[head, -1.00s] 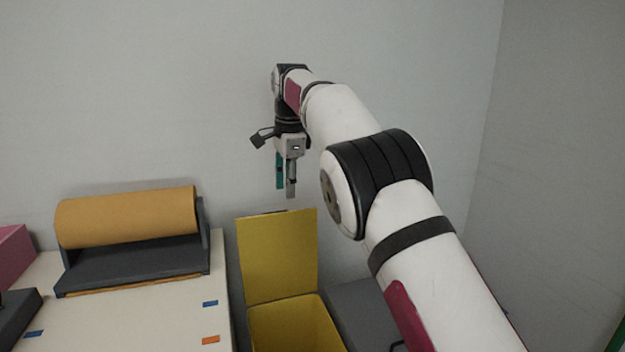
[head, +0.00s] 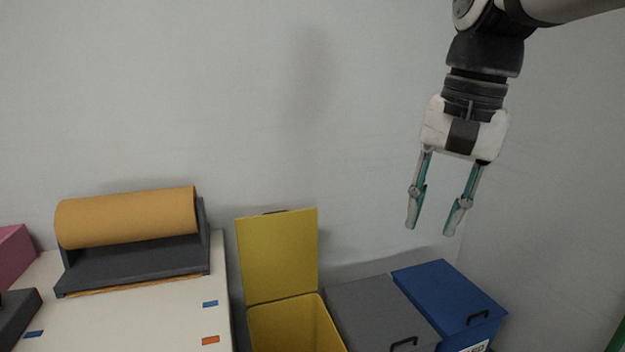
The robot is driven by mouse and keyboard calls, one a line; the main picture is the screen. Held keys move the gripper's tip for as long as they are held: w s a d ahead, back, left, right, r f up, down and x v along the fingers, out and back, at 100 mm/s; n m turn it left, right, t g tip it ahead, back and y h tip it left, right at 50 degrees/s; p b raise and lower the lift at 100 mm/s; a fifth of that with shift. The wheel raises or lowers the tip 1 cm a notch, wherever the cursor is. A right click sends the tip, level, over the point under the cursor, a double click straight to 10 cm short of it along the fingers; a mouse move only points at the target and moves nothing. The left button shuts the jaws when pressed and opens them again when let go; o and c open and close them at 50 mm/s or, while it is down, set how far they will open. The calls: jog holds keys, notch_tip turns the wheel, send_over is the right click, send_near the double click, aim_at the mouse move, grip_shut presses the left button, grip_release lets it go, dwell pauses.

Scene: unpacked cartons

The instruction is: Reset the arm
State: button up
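My gripper (head: 432,222) hangs at the upper right of the head view, fingers pointing down. Its two fingers are apart, with nothing between them. It is in front of the wall, above the blue bin and the grey bin, and touches nothing. My arm comes in from the top right corner, and most of it is out of view.
A yellow bin (head: 278,258) stands with its lid up. Beside it are a grey bin (head: 368,303) and a blue bin (head: 440,285), both with lids shut. At left, a white table (head: 130,325) bears a dark stand (head: 135,270) with an orange-brown roll (head: 125,217).

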jog(key=s+d+f+n, duration=0.15)
jog(key=s+f, duration=0.25)
jog(key=s, duration=0.4)
jog(key=s+d+f+n+h, duration=0.1)
jog(key=s+f+n, duration=0.1)
jog(key=s+f, duration=0.35)
jog(key=s+d+f+n, duration=0.1)
jog(key=s+f+n, duration=0.15)
jog(key=s, duration=0.65)
notch_tip(320, 180, up, 17)
jog(key=t+p, duration=0.3)
jog(key=p, duration=1.3)
jog(key=shift+p, duration=0.4)
